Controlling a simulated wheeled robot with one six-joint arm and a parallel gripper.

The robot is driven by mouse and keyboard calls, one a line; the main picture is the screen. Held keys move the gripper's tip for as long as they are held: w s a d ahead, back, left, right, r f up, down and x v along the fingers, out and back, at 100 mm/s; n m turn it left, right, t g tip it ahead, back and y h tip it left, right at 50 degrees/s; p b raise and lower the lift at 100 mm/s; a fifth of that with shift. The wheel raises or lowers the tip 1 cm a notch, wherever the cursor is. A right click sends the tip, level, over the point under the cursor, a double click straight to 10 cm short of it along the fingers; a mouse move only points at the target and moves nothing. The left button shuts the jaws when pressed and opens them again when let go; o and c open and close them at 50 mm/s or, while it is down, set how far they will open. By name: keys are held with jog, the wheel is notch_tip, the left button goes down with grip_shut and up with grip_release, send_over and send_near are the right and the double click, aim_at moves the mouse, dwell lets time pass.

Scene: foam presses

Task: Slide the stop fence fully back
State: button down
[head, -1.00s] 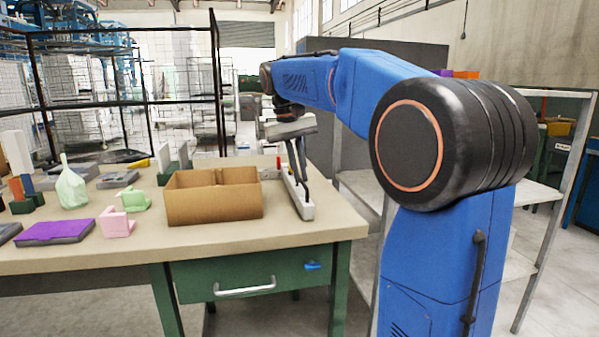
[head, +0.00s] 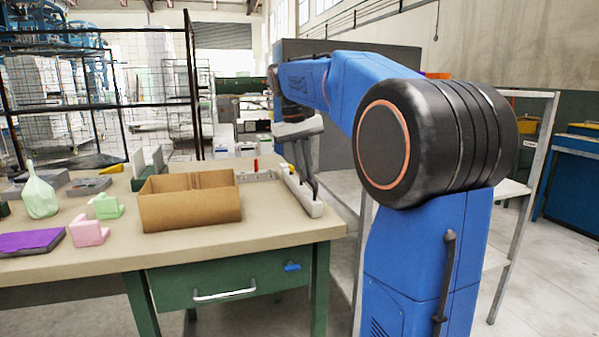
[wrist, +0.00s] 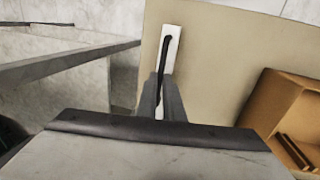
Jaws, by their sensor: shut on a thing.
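The stop fence (head: 314,209) is a long white bar near the right end of the bench, with a thin black bar along its top. It also shows in the wrist view (wrist: 173,37), lying lengthwise away from me. My gripper (head: 312,182) reaches down to it from above. In the wrist view its two grey fingers (wrist: 162,98) straddle the black bar and are shut on it. The finger pads' contact is partly hidden. A pale rail (head: 258,176) with a small upright red piece (head: 256,164) shows left of the fence's far end.
An open cardboard box (head: 190,212) stands left of the fence, with clear bench top between. Green and pink foam pieces (head: 89,231) and a pale bottle-shaped bag (head: 40,196) lie farther left. A grey shelf rack (head: 545,150) stands right of the bench.

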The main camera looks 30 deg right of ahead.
jog(key=shift+d+r, duration=0.1)
jog(key=shift+d, duration=0.05)
jog(key=c, duration=1.9)
grip_release()
jog(key=shift+d, duration=0.15)
jog(key=a+r, duration=0.3)
jog(key=r, duration=1.4)
jog(key=shift+w+a, duration=0.2)
jog(key=shift+w, duration=0.2)
jog(key=shift+f, duration=0.1)
jog(key=s+a+f+n+t, duration=0.1)
jog(key=s+a+f, duration=0.4)
jog(key=s+f, duration=0.4)
jog(key=s+a+f+n+t+y, duration=0.1)
jog(key=s+a+f, duration=0.4)
jog(key=f, duration=1.2)
jog(key=s+a+f+n+t+y, duration=0.1)
jog(key=s+a+f+t, duration=0.2)
jog(key=s+f, duration=1.1)
jog(key=shift+a, duration=0.95)
